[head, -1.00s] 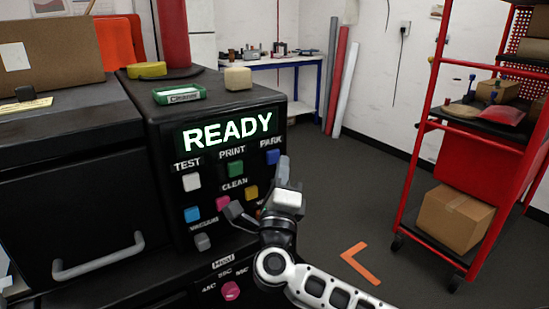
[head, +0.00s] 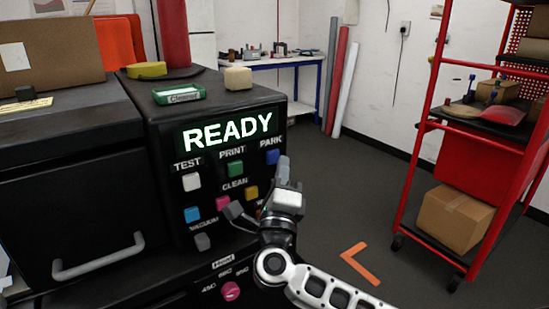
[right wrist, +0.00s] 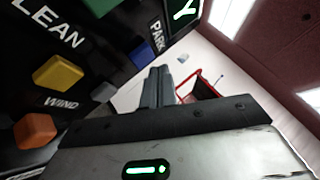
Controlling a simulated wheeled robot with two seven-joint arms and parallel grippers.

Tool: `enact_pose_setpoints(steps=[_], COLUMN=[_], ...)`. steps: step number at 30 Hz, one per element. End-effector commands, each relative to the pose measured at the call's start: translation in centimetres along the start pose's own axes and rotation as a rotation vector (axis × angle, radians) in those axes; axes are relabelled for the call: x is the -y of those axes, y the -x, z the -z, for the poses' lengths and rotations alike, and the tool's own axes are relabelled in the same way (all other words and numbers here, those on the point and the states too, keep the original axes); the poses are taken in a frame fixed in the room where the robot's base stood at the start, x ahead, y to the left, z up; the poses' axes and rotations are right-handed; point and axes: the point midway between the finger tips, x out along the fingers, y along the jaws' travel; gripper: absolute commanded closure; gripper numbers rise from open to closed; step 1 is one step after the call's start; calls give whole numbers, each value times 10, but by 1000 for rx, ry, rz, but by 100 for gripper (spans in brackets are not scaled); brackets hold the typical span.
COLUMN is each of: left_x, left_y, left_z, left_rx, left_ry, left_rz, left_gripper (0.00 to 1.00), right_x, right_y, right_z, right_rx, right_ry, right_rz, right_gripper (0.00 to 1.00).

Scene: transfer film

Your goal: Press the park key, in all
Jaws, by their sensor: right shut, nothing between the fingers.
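The blue park key (head: 272,157) sits under the PARK label at the upper right of the black key panel. The lit display (head: 228,131) above the keys reads READY. My right gripper (head: 283,162) is shut and empty. In the head view its fingertips are close beside the right edge of the park key; I cannot tell whether they touch it. In the right wrist view the closed fingers (right wrist: 157,82) point up below the PARK lettering, against the pale wall beyond the panel's edge. My left gripper is not in view.
Neighbouring keys are the green print key (head: 235,168), yellow key (head: 251,192), white test key (head: 191,181) and several more. A green tray (head: 179,95) and a cream block (head: 238,78) lie on the machine top. A red rack (head: 425,128) stands right, with open floor between.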

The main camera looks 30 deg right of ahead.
Motion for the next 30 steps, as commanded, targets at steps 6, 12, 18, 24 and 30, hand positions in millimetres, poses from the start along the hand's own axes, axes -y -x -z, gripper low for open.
enact_pose_setpoints(steps=[6,12,18,24,30], left_x=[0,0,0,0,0], left_y=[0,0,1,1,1], left_z=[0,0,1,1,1], left_rx=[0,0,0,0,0], left_ry=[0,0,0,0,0], left_rz=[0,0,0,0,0], left_gripper=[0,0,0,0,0], right_x=[0,0,-3,-4,-4], right_y=[0,-1,-6,-6,-6], right_z=[0,-1,-4,-4,-4], right_rx=[0,0,-2,0,0], right_ry=[0,0,-1,0,0], right_rz=[0,0,0,0,0], right_gripper=[100,100,100,100,100])
